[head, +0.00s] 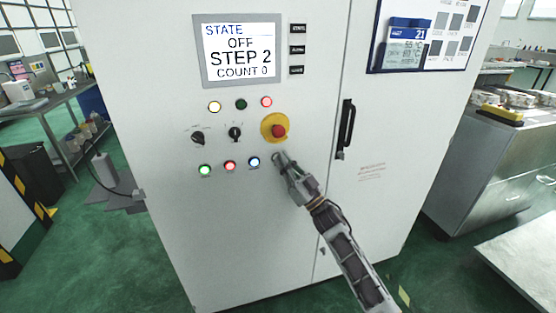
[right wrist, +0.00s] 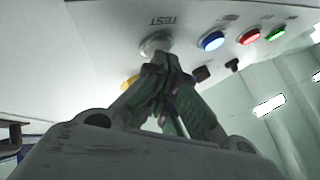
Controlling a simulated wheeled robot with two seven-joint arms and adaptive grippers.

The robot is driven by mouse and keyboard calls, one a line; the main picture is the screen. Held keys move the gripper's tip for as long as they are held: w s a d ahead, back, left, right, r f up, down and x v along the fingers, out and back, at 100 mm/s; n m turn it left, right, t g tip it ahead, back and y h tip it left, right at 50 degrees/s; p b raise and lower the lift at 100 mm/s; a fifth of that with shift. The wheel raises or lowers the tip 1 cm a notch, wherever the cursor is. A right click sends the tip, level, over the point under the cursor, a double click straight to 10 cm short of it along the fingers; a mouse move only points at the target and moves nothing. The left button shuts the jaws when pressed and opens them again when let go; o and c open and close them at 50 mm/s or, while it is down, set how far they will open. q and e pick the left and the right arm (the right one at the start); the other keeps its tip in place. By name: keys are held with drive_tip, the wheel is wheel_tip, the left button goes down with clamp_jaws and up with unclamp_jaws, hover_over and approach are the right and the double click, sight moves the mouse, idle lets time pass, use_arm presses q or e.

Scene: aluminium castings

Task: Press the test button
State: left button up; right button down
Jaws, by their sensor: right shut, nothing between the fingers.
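The test button (right wrist: 155,43) is a pale round button with the word TEST beside it, in the right wrist view. In the head view it is hidden behind my right gripper's tips, at the right end of the lower button row. My right gripper (head: 279,158) is shut and empty, its tips pointing at the panel. In the right wrist view the closed tips (right wrist: 164,57) overlap the button's edge; whether they touch it I cannot tell. The screen (head: 240,50) reads STATE OFF, STEP 2, COUNT 0. My left gripper is not in view.
Green (head: 205,170), red (head: 230,166) and blue (head: 254,162) buttons sit left of my right gripper. A red emergency stop on a yellow disc (head: 267,121) is just above it. Two black knobs are further left. A black door handle (head: 346,130) stands out to the right.

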use_arm(q)
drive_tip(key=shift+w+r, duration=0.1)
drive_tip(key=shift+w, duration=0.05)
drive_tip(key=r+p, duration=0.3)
drive_tip(key=p, duration=0.1)
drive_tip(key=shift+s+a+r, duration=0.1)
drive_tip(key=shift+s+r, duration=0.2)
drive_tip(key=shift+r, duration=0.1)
use_arm(e)
drive_tip(key=s+d, duration=0.2)
drive_tip(key=s, duration=0.4)
drive_tip(key=shift+s, duration=0.2)
idle(0.7)
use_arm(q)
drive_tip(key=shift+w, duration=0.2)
